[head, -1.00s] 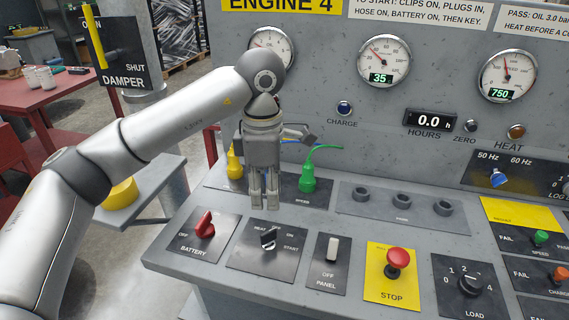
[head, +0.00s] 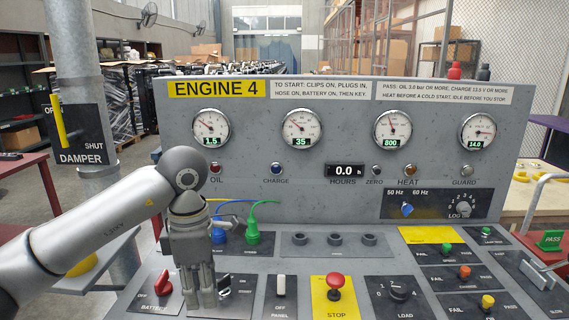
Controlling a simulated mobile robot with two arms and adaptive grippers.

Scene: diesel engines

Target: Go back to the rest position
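My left gripper (head: 200,298) hangs fingers down over the front left of the Engine 4 panel (head: 300,180). Its fingers look slightly apart, with nothing seen between them. It is just left of the key switch (head: 224,285) and partly covers that plate; whether it touches the switch I cannot tell. My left arm reaches in from the left edge, bent at the wrist above the panel. My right gripper is not in view.
The red battery switch (head: 162,284) is left of the gripper and the red stop button (head: 336,281) is to its right. A green plug (head: 252,236) and a blue plug (head: 218,236) stand behind. The damper post (head: 85,100) is left.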

